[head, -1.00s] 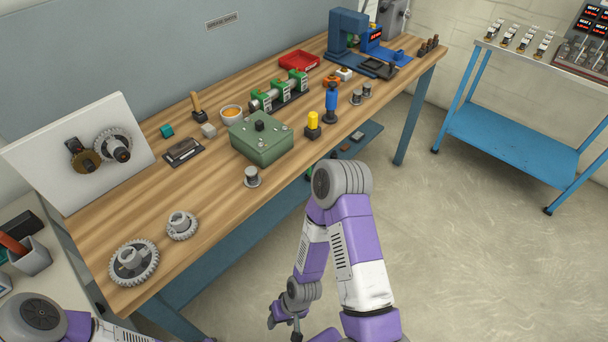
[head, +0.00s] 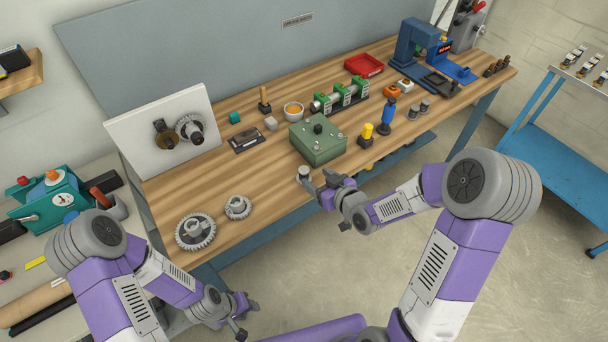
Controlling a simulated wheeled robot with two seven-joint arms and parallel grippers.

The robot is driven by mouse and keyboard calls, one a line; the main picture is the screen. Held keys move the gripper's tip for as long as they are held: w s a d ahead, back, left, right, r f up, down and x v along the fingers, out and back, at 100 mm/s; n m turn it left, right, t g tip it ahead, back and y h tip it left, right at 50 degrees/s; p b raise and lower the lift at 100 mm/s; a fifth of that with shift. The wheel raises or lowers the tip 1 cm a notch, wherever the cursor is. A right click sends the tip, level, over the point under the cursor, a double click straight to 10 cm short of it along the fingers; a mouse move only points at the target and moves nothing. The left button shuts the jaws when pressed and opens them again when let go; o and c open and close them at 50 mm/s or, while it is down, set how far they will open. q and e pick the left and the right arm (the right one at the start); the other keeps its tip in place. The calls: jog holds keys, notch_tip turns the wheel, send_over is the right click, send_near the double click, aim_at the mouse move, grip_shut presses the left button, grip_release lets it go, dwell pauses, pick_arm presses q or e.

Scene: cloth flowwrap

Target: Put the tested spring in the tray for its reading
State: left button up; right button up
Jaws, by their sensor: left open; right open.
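A red tray (head: 364,66) lies at the back of the bench, beside a blue press (head: 414,45) with a red-lit display (head: 444,48). Two short grey cylinders (head: 412,111) stand together towards the right; one more grey cylinder (head: 303,173) stands at the front edge. I cannot tell which piece, if any, is the tested spring. My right gripper (head: 325,190) is open at the front edge, close to the single cylinder, with no visible hold on it. My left gripper (head: 243,318) is open and empty, low in front of the bench.
A green box (head: 318,140), a yellow-topped piece (head: 366,135) and a blue-handled tool (head: 387,118) stand mid-bench. Two gears (head: 196,232) lie at the left front. A white board (head: 165,130) stands behind them. A blue cart (head: 545,160) is at right.

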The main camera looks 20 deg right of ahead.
aim_at(307, 174)
jog(key=x, duration=0.5)
jog(key=shift+a+f+b, duration=0.15)
jog(key=shift+b, duration=0.25)
grip_shut()
notch_tip(307, 174, up, 9)
jog(key=p, duration=0.3)
jog(key=s+d, duration=0.1)
jog(key=s, duration=0.6)
jog(key=shift+s+m+h, duration=0.25)
jog(key=shift+m+h, duration=0.05)
